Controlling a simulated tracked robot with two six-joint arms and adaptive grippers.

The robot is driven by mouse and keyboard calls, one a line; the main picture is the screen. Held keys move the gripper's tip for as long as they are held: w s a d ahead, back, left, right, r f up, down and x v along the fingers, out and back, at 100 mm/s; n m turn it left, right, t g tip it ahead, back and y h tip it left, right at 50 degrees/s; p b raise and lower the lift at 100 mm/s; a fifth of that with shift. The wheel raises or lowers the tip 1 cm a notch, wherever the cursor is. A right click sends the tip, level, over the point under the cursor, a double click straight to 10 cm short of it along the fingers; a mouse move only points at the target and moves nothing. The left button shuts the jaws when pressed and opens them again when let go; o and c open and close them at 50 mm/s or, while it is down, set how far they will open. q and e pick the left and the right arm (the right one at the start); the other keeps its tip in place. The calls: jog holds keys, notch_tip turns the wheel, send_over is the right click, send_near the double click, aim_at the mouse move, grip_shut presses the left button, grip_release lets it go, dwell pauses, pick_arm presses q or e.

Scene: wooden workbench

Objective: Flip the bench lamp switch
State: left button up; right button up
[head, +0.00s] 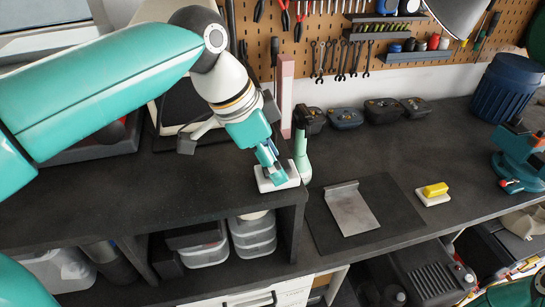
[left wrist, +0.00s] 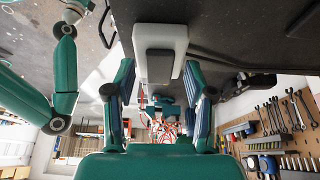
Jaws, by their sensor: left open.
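A small white block with a grey rocker (left wrist: 158,66) is centred just beyond my fingertips in the left wrist view. In the head view this white switch block (head: 263,184) sits at the edge of the raised dark shelf, partly hidden by my gripper. My left gripper (head: 271,168) points down at it, very close; I cannot tell whether it touches. In the left wrist view my left gripper (left wrist: 157,82) is open, one finger on each side, with nothing held. A lamp shade (head: 458,14) shows at the top right. My right gripper is not seen.
A yellow-topped white block (head: 433,192) sits on the bench to the right, beside a grey metal plate (head: 352,208) on a dark mat. A green-handled tool (head: 302,158) stands close right of my gripper. A vise (head: 520,158) and a blue bin (head: 507,88) stand far right.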

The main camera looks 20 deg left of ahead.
pick_arm(q)
grip_shut()
jog(key=shift+w+d+g+y, duration=0.15)
jog(key=shift+d+g+y, duration=0.1)
jog(key=shift+g+y, duration=0.25)
jog(key=shift+w+d+r+g+y, duration=0.1)
jog(key=shift+g+y, duration=0.4)
jog(key=shift+y, duration=0.5)
grip_release()
jog(key=shift+w, duration=0.1)
